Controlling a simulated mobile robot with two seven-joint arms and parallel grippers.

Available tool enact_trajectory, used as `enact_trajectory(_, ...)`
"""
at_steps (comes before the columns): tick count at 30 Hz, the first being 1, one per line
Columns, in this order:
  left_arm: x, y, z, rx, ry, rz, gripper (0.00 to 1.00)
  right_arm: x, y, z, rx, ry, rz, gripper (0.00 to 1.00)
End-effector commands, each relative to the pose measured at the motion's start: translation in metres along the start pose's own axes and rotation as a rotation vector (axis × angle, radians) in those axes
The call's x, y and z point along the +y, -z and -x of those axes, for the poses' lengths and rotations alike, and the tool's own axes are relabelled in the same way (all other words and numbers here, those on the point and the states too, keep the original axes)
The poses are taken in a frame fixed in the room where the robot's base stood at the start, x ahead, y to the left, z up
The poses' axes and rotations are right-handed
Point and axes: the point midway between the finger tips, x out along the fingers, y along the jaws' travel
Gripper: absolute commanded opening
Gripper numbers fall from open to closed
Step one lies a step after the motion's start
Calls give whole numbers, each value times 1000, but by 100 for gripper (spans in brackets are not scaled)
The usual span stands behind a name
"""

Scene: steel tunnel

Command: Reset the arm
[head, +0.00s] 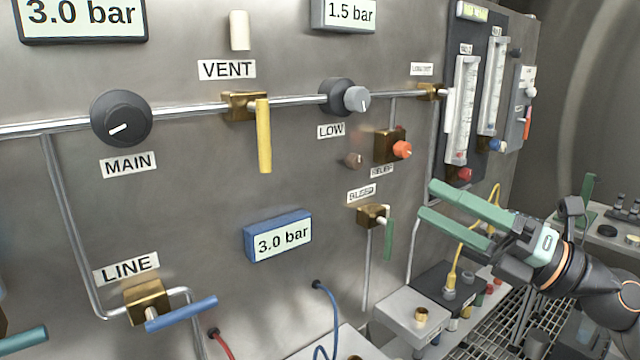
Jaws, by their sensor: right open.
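My right gripper (426,203) comes in from the right with its two green fingers parted and nothing between them. Its fingertips are to the right of the green-handled BLEED valve (372,216), and I see no contact with it. From this one view I cannot tell how far the fingers are from the panel. My right arm runs off the right edge. My left gripper is not in view.
The steel panel (200,200) carries the MAIN knob (121,118), the yellow VENT handle (264,136), the LOW regulator (345,97) and the blue LINE handle (181,314). Flowmeters (461,110) stand above my gripper. Below it are a grey box (412,316) and a yellow cable (457,262).

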Motion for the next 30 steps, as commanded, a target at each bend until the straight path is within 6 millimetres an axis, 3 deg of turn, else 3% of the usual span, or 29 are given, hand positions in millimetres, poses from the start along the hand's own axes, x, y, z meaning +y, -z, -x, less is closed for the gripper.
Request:
enact_trajectory(5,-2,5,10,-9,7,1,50,-66,21,14,-215,-26,-474,82)
enact_trajectory(11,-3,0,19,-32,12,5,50,-157,69,59,-522,48,-975,82)
enact_trajectory(14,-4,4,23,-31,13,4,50,-202,111,92,-695,122,-1213,82)
enact_trajectory(18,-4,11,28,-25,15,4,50,-250,191,147,-945,260,-1522,82)
enact_trajectory(21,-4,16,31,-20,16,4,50,-268,254,184,-1113,367,-1711,82)
enact_trajectory(24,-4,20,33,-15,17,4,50,-273,313,217,-1259,468,-1863,82)
enact_trajectory(27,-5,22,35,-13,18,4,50,-269,360,240,-1370,550,-1974,82)
enact_trajectory(30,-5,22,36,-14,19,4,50,-264,391,255,-1441,604,-2043,82)
